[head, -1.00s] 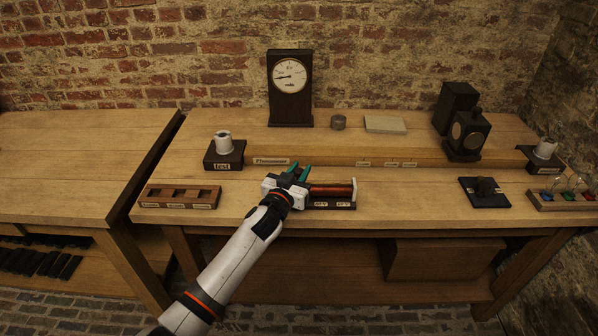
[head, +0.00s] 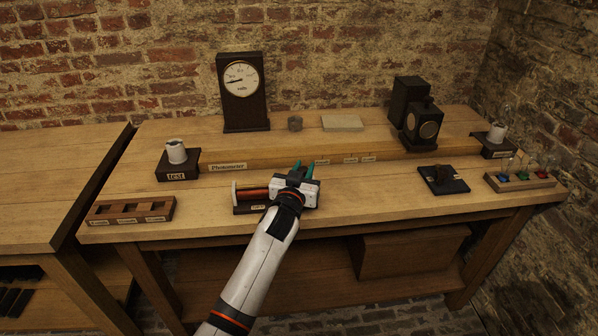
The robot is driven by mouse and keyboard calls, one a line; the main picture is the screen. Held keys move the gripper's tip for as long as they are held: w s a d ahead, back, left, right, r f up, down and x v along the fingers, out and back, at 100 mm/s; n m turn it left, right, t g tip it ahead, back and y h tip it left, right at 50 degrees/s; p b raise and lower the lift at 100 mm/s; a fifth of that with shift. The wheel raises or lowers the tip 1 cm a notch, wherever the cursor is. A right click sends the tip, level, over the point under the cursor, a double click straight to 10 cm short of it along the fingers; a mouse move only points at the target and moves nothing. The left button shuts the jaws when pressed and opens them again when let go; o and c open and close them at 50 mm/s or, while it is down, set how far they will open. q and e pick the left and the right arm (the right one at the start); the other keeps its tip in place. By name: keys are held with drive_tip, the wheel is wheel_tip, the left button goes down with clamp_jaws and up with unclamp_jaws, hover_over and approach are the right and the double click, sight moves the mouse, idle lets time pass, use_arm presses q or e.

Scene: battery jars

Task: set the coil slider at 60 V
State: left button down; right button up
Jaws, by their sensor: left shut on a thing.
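The coil (head: 253,194) is a copper-red cylinder on a dark base with a pale end plate, near the front edge of the bench. One small label (head: 258,206) shows on the base's front, too small to read surely; the base's right part is covered. The volts meter (head: 241,79) stands upright at the back, its needle pointing left. My right gripper is not in view.
An empty wooden slot tray (head: 130,219) lies left of the coil. A white-topped block labelled test (head: 176,170) stands behind it. A black switch block (head: 444,181) and a rack of coloured lamps (head: 520,182) are at right. A raised ledge runs behind the coil.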

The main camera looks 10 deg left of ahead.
use_arm(q)
drive_tip(key=c, duration=1.3)
unclamp_jaws()
drive_tip(key=shift+d, duration=0.35)
drive_tip(key=shift+o, duration=0.5)
drive_tip(key=shift+s+a, duration=0.1)
drive_tip(key=shift+a, duration=0.05)
drive_tip(key=s+a, duration=0.1)
drive_tip(key=s, duration=1)
drive_tip(key=shift+s, duration=0.35)
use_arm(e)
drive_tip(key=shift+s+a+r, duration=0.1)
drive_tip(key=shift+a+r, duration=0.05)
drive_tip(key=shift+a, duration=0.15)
